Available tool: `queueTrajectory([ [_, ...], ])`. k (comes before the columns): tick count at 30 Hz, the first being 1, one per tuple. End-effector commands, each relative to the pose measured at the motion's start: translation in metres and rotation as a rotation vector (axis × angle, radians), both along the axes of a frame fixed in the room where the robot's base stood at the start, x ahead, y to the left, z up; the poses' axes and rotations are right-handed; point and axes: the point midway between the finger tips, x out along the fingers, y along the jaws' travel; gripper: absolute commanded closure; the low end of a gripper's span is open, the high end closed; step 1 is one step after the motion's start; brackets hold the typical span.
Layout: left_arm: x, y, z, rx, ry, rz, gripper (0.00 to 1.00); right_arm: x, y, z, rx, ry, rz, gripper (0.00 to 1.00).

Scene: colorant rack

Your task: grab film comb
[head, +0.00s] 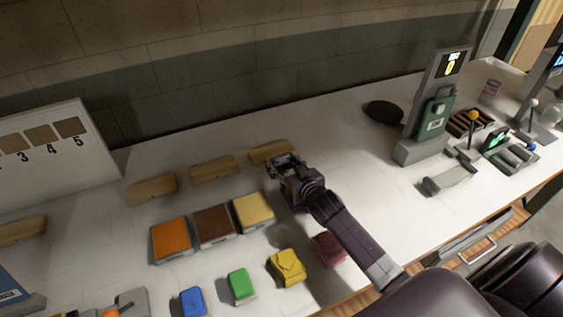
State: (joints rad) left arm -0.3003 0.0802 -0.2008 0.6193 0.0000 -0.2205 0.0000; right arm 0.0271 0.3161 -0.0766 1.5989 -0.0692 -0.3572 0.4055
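My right gripper (284,163) reaches in from the lower right, over the far row of wooden blocks. Its fingers are small and dark, and their opening is unclear. They are close to the rightmost wooden block (268,150); I cannot tell whether they touch it. No object is plainly identifiable as the film comb. A grey, flat-ended piece (449,179) lies on the table at the right, apart from the gripper. My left gripper is out of view.
Orange (171,240), brown (213,226) and yellow (253,210) trays sit in front of the gripper, with several coloured packets nearer the edge. A grey stand with a green device (433,113) rises at right. The white table between is mostly clear.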

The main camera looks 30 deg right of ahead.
Motion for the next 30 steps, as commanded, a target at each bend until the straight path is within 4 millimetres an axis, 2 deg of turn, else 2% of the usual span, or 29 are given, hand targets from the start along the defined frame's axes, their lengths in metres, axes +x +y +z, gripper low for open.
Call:
queueTrajectory([
  [1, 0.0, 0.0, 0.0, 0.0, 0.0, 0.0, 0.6, 0.0, 0.0, 0.0, 0.0, 0.0, 0.0, 0.61],
  [6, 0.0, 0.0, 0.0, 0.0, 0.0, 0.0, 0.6, 0.0, 0.0, 0.0, 0.0, -0.001, 0.0, 0.78],
  [17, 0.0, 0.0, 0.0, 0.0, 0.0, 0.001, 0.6, 0.0, 0.0, 0.006, -0.001, -0.003, 0.0, 0.79],
  [23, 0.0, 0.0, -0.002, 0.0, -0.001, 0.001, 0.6, 0.001, 0.0, 0.027, -0.002, -0.005, 0.002, 0.79],
  [30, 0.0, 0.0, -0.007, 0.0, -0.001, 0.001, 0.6, 0.001, 0.0, 0.078, -0.001, -0.009, 0.001, 0.79],
])
